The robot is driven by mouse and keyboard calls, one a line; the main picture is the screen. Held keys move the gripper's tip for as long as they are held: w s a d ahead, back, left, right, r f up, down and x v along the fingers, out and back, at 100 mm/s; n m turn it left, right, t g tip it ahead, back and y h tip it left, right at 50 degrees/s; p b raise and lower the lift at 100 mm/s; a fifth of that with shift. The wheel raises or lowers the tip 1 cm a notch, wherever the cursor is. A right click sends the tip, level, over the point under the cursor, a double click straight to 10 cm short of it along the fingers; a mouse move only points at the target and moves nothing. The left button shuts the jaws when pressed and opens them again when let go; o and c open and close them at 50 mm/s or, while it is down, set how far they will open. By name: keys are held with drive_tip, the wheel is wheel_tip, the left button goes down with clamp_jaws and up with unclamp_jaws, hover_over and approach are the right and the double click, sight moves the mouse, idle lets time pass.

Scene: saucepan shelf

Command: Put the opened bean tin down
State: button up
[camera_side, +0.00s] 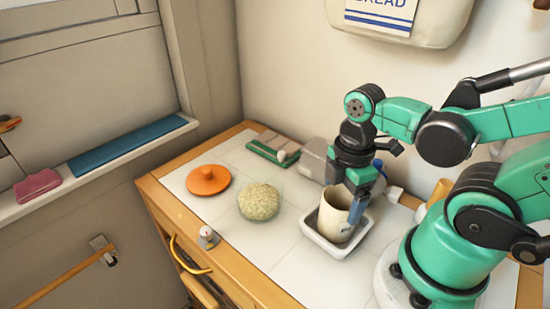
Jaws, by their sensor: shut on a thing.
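The opened bean tin appears as a cream, open-topped cylinder (333,218), leaning slightly. Its lower end is within the outline of a white shallow tray (312,233); I cannot tell whether it touches the tray floor. My gripper (352,200) points down at the tin's upper right side and is shut on it, with a blue finger against the outside wall. The other finger and the inside of the tin are mostly hidden.
An orange lid-like disc (207,180), a speckled round pad (259,202) and a small knobbed item (207,238) lie left on the white tiled top (265,243). A green-edged block (273,148) and a greyish container (314,160) are behind. Tiles between tray and front edge are clear.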

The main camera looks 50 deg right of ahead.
drive_tip(key=shift+f, duration=0.1)
drive_tip(key=o, duration=1.2)
drive_tip(key=shift+o, duration=0.2)
wheel_tip(320, 180, up, 12)
drive_tip(key=w+f+m+t, duration=0.2)
drive_tip(key=w+m+t, duration=0.1)
drive_tip(key=m, duration=0.3)
drive_tip(key=w+a+f+m+t, duration=0.1)
drive_tip(key=w+f+m+t, duration=0.1)
drive_tip(key=w+m+t, duration=0.2)
drive_tip(key=w+m, duration=0.2)
drive_tip(key=shift+w+a+f+m, duration=0.2)
drive_tip(key=shift+f+m, duration=0.05)
drive_tip(key=shift+m, duration=0.05)
